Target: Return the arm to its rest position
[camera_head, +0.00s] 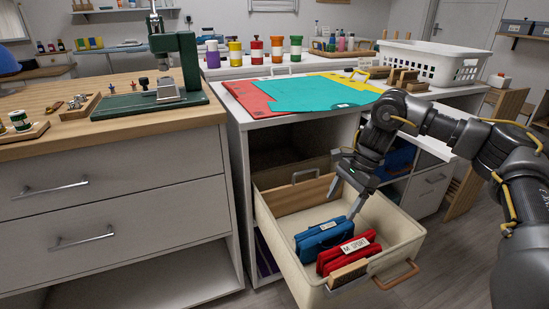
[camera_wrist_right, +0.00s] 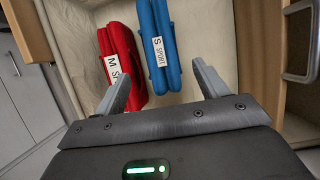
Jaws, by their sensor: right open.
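My right gripper (camera_head: 345,198) is open and empty, pointing down above the pulled-out cream bin (camera_head: 402,243). Its two fingers also show apart in the right wrist view (camera_wrist_right: 160,78). In the bin lie a blue folded item (camera_head: 318,240) and a red folded item (camera_head: 345,257), side by side. In the right wrist view the blue item (camera_wrist_right: 172,50) has a label "S SPORT" and the red item (camera_wrist_right: 135,90) a label starting with "M". The fingertips appear apart from both items. My left gripper is not in view.
The bin sticks out of a white cubby unit (camera_head: 236,150), its copper handle (camera_head: 396,277) at the front. Red and teal sheets (camera_head: 310,93) and a white basket (camera_head: 432,62) lie on top. A wooden-topped drawer cabinet (camera_head: 110,190) with a green press (camera_head: 185,70) stands left.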

